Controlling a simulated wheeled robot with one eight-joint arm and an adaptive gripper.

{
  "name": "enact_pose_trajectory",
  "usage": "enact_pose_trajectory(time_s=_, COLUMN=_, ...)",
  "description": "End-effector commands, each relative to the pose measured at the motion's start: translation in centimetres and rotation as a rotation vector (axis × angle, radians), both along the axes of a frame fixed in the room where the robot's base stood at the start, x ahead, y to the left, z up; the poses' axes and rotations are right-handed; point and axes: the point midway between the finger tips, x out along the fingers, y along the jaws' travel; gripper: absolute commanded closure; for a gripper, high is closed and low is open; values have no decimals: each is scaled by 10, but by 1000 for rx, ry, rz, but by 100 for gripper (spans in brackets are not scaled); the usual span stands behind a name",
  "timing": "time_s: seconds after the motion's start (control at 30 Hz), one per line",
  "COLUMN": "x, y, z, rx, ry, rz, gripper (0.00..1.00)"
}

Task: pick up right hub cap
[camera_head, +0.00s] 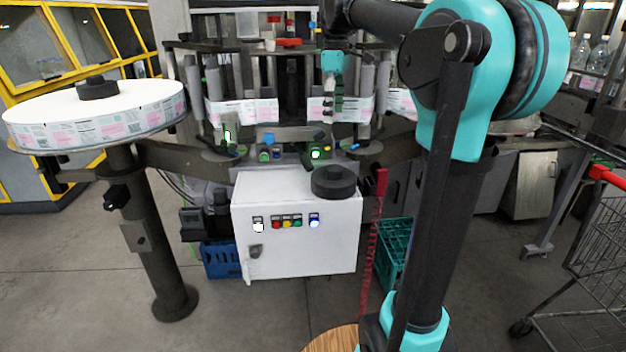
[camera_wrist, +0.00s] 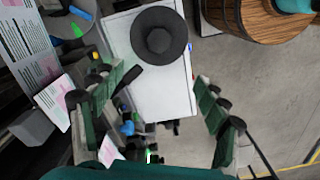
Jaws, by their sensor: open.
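The right hub cap (camera_head: 333,182) is a black, round, stepped cap lying flat on the white control cabinet (camera_head: 295,247), near the right end of its top. It also shows whole in the wrist view, as a black disc with a raised hub (camera_wrist: 158,40). My gripper (camera_head: 328,108) hangs above and behind the cabinet in the head view, small against the machine. In the wrist view its dark green fingers (camera_wrist: 166,80) are spread wide with nothing between them. The hub cap lies beyond the fingertips, apart from them.
Another black hub cap (camera_head: 97,88) sits on the large label reel (camera_head: 150,110) at the left. The labeller with its label strip (camera_head: 245,112) stands behind the cabinet. A red post (camera_head: 376,205) and a green crate (camera_head: 393,250) stand right of the cabinet. A cart (camera_head: 600,250) is far right.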

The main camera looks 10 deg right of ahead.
Motion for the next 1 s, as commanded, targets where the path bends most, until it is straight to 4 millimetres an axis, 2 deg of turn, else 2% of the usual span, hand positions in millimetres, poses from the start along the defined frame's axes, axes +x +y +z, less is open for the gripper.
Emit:
enact_pose_trajectory(time_s=0.17, x=0, y=0, z=-27, rx=0, ry=0, rz=1, gripper=26)
enact_pose_trajectory(time_s=0.5, x=0, y=0, z=-94, rx=0, ry=0, rz=0, gripper=26)
enact_pose_trajectory(time_s=0.63, x=0, y=0, z=-111, rx=0, ry=0, rz=0, gripper=26)
enact_pose_trajectory(time_s=0.87, x=0, y=-2, z=-125, rx=0, ry=0, rz=-1, gripper=26)
enact_pose_trajectory(time_s=1.0, x=1, y=-5, z=-144, rx=0, ry=0, rz=-1, gripper=26)
